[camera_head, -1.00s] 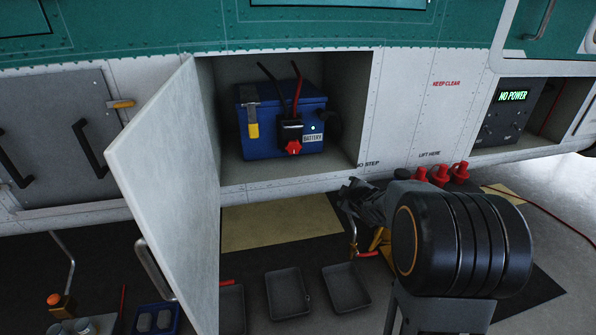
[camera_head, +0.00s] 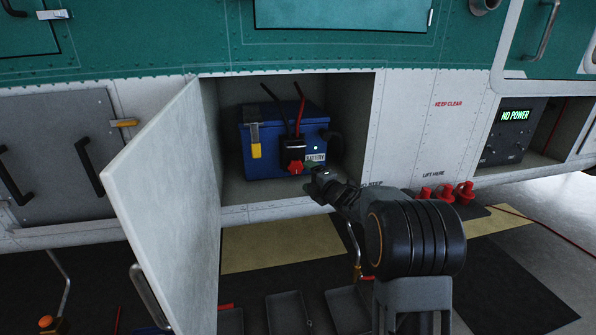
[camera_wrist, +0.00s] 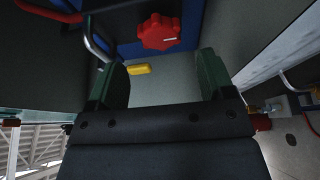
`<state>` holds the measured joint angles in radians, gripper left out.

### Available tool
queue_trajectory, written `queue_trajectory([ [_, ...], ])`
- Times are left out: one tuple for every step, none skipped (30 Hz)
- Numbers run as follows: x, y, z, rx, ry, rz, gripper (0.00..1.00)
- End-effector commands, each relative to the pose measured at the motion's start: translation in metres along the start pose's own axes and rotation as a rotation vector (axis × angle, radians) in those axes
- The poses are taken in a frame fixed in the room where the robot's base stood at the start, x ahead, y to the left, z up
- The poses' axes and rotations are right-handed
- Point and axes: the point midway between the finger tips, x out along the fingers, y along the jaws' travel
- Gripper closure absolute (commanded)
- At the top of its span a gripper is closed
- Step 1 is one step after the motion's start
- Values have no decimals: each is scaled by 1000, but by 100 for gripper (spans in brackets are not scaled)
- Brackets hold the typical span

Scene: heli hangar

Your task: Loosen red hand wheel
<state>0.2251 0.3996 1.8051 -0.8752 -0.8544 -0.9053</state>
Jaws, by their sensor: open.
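The red hand wheel (camera_head: 295,167) sits on a black block on the front of the blue battery (camera_head: 262,150), inside the open compartment. The wheel also shows in the wrist view (camera_wrist: 159,32), lobed, with a small white mark, beyond and above the gap between my fingers. My gripper (camera_head: 318,178) is just right of and slightly below the wheel in the head view, apart from it. In the wrist view my gripper (camera_wrist: 164,78) has its two fingers wide apart with nothing between them.
The compartment door (camera_head: 165,205) stands open on the left. A yellow-handled latch (camera_head: 255,142) is on the battery's front, left of the wheel. Black and red cables (camera_head: 301,112) rise above the block. Grey trays (camera_head: 288,313) lie on the floor below. A panel (camera_head: 514,130) at right reads "NO POWER".

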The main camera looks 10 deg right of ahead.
Motion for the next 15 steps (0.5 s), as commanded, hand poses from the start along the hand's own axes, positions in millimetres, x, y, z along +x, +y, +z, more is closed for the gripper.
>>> queue_trajectory([
  [10, -1, -1, 1, 2, 0, 25],
  [15, 0, -1, 0, 2, 0, 25],
  [21, -1, -1, 1, 2, 0, 25],
  [26, 0, -1, 1, 2, 0, 25],
  [30, -1, -1, 1, 1, 0, 25],
  [35, -1, -1, 1, 1, -1, 25],
  [39, 0, -1, 0, 2, 0, 25],
  [42, 0, -1, 0, 2, 0, 25],
  [46, 0, -1, 1, 2, -1, 25],
  [48, 0, -1, 1, 1, 0, 25],
  [50, 0, -1, 1, 1, -1, 25],
  [53, 0, -1, 1, 0, -1, 25],
  [54, 0, -1, 1, 1, 0, 25],
  [55, 0, -1, 2, 1, 0, 25],
  [57, 0, -1, 2, 1, 0, 25],
])
